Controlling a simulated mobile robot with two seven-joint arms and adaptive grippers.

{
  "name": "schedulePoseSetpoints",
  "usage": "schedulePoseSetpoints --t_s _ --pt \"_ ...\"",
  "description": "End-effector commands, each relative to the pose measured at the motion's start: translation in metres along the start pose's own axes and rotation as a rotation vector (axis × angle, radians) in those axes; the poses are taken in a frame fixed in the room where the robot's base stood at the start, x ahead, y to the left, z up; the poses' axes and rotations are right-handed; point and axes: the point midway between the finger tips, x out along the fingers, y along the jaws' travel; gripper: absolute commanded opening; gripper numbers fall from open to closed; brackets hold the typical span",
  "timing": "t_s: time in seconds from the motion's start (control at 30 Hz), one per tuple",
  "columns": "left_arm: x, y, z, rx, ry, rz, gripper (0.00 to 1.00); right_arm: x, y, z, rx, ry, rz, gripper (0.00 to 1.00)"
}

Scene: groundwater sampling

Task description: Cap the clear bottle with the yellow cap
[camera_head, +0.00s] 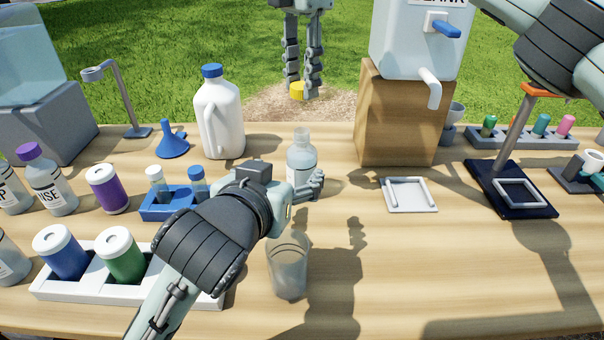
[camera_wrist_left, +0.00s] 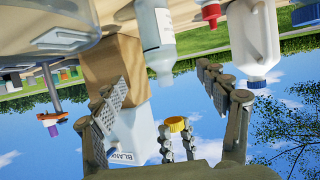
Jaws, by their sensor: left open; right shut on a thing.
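The clear bottle (camera_head: 301,152) stands upright on the table with its neck open; its lower part is hidden behind my left gripper. In the left wrist view, which is upside down, the bottle (camera_wrist_left: 157,35) lies between the lines of my two open fingers, and I cannot tell whether they touch it. My left gripper (camera_head: 308,187) is open at the bottle's near side. My right gripper (camera_head: 303,88) is shut on the yellow cap (camera_head: 297,91), above and beyond the bottle. The cap also shows in the left wrist view (camera_wrist_left: 177,123).
A clear cup (camera_head: 288,268) stands just in front of my left gripper. A white jug (camera_head: 219,115) and blue funnel (camera_head: 172,142) stand behind left. A blue rack (camera_head: 165,207) is left of my forearm. A wooden block (camera_head: 400,120) with a dispenser stands right.

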Motion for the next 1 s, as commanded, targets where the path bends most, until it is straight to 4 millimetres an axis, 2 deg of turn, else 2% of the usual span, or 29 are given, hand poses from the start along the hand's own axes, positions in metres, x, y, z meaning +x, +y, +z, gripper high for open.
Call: schedulePoseSetpoints --t_s 0.17,0.4,0.6,0.8,1.0 --pt "0.026 -0.001 0.000 0.003 -0.001 -0.003 0.74 0.000 0.000 0.000 0.000 0.000 0.000 0.19" --pt "0.073 -0.001 0.000 0.002 -0.001 -0.003 0.74 0.000 0.000 0.000 0.000 0.000 0.000 0.19" --pt "0.101 -0.001 -0.001 0.001 0.000 -0.002 0.74 0.000 0.000 0.000 0.000 0.000 0.000 0.19" --pt "0.114 -0.001 0.000 0.000 0.000 -0.001 0.74 0.000 0.000 0.000 0.000 0.000 0.000 0.19" --pt "0.115 0.000 0.000 0.000 0.001 0.000 0.74 0.000 0.000 0.000 0.000 0.000 0.000 0.19"
